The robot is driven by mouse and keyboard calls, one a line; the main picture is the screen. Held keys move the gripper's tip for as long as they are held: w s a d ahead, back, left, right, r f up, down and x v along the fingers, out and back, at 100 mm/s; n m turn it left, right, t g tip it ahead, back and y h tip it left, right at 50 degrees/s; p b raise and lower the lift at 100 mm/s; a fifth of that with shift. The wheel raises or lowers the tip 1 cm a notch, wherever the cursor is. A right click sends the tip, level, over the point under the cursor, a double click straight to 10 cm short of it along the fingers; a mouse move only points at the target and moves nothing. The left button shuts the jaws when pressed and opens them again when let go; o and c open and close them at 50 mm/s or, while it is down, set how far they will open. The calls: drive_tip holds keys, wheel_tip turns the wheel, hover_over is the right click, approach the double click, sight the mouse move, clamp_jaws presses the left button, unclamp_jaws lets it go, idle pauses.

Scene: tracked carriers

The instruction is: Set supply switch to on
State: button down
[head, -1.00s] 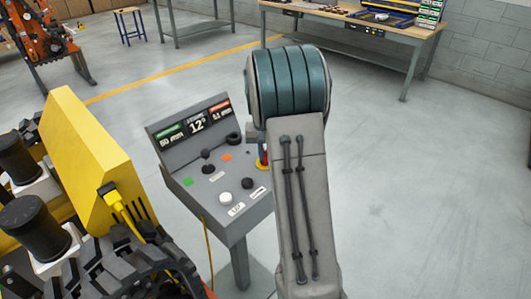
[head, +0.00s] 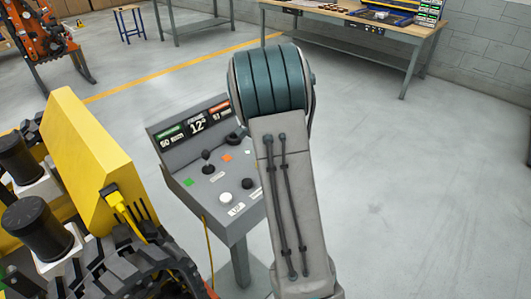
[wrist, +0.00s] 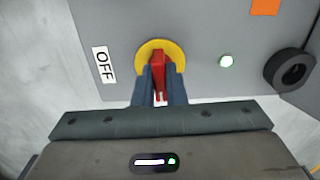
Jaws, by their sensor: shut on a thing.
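The supply switch (wrist: 159,60) shows in the wrist view as a red handle on a yellow round base (wrist: 148,47), mounted on a grey console panel. My gripper (wrist: 159,82) is shut on the red handle, with one dark finger on each side of it. An "OFF" label (wrist: 103,66) is on the panel to the left of the switch. In the head view my arm hides the switch and gripper from the console (head: 222,203).
The console carries a joystick (head: 207,160), a white knob (head: 225,198) and a black knob (head: 247,183). A yellow tracked machine (head: 88,165) stands close on the left. A workbench (head: 350,28) is at the back. The floor to the right is clear.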

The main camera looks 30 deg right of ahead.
drive_tip(key=shift+w+r, duration=0.1)
idle(0.5)
drive_tip(key=c, duration=1.5)
unclamp_jaws()
wheel_tip(320, 180, up, 14)
drive_tip(key=shift+f, duration=0.1)
